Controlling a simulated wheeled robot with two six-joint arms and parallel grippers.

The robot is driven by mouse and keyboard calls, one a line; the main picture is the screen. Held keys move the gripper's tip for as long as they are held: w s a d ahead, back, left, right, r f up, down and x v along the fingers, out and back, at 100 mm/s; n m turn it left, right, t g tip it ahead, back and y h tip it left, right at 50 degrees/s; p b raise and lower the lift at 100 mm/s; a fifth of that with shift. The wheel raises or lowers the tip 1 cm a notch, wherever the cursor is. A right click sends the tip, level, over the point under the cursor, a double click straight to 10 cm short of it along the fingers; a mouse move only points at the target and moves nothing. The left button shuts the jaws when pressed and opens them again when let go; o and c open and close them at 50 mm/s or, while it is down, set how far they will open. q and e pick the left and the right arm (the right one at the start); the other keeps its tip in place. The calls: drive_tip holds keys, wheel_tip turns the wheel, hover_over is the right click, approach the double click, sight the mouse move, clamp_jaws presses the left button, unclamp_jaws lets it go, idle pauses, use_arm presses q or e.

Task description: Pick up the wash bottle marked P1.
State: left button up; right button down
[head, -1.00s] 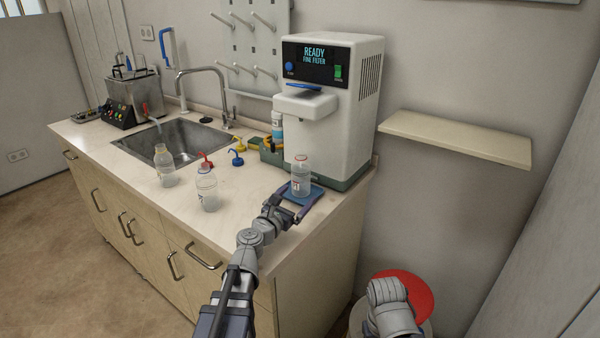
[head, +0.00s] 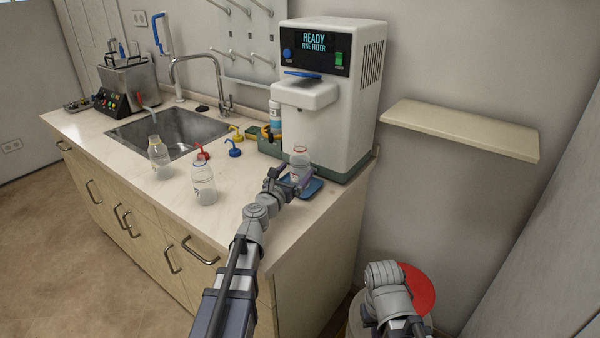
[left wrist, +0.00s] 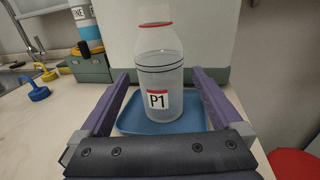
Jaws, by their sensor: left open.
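The wash bottle marked P1 (left wrist: 159,78) is clear, with a red ring at its neck and dark lines around it. It stands upright on a blue pad in front of the white machine. It also shows in the head view (head: 299,163). My left gripper (head: 290,178) is open, and in the left wrist view its two purple fingers (left wrist: 164,82) lie on either side of the bottle.
The blue pad (head: 313,188) sits at the counter's right end before the white machine (head: 325,100). Two more bottles (head: 158,158) (head: 203,183) stand left on the counter (head: 120,192). Red, blue and yellow caps (head: 235,152) lie behind them, near the sink (head: 185,133). A shelf (head: 460,128) is at right.

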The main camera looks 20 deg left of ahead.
sight(300, 165)
use_arm(q)
drive_tip(key=w, duration=0.4)
drive_tip(key=shift+w+d, duration=0.1)
drive_tip(key=shift+d, duration=0.2)
clamp_jaws()
idle(0.5)
